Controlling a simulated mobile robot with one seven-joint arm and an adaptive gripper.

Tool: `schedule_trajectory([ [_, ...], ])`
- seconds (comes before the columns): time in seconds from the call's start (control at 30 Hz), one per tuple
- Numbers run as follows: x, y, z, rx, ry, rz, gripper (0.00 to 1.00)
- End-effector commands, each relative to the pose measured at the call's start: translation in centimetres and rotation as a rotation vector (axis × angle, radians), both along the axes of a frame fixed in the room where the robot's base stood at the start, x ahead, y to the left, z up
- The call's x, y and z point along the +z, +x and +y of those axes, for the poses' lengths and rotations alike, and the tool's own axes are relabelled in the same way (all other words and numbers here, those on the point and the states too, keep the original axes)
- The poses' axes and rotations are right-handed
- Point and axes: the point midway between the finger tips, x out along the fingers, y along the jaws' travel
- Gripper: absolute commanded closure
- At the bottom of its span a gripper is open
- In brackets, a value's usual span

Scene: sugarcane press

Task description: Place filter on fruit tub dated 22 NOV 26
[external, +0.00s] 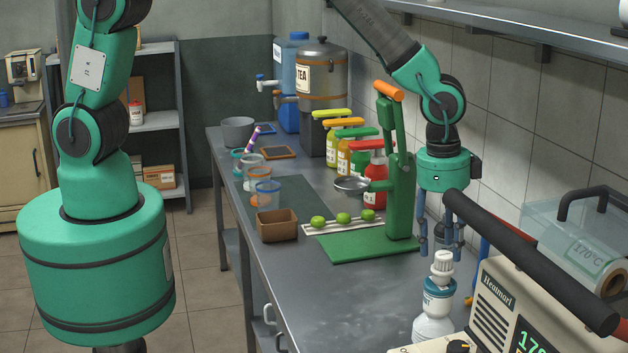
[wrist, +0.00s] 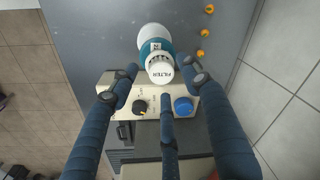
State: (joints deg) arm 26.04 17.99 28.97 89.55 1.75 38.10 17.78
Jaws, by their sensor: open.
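The white filter (external: 443,264), marked FILTER on its top in the wrist view (wrist: 160,70), sits on a white bottle (external: 434,327) with a teal band at the front of the counter. My gripper (external: 440,250) points down just above the filter. Its fingers are open and spread around the filter's top in the wrist view (wrist: 160,66), with nothing held.
A green press (external: 400,195) with a metal bowl stands behind my gripper. A heat sealer (external: 497,320) with a dark handle bar is close by at right. Bare counter (external: 330,290) lies left of the bottle.

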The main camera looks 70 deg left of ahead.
Motion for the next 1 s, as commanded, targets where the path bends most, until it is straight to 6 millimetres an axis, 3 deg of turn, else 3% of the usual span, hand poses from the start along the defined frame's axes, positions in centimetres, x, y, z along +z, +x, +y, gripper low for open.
schedule_trajectory([
  [0.3, 5.4, -0.4, 0.1, 0.000, -0.001, -0.003, 0.53],
  [0.5, 7.9, -0.7, 0.2, 0.000, -0.001, -0.001, 0.53],
  [0.7, 9.0, -0.9, 0.2, 0.000, 0.000, 0.000, 0.53],
  [1.0, 9.2, -0.9, 0.2, 0.000, 0.000, 0.000, 0.53],
])
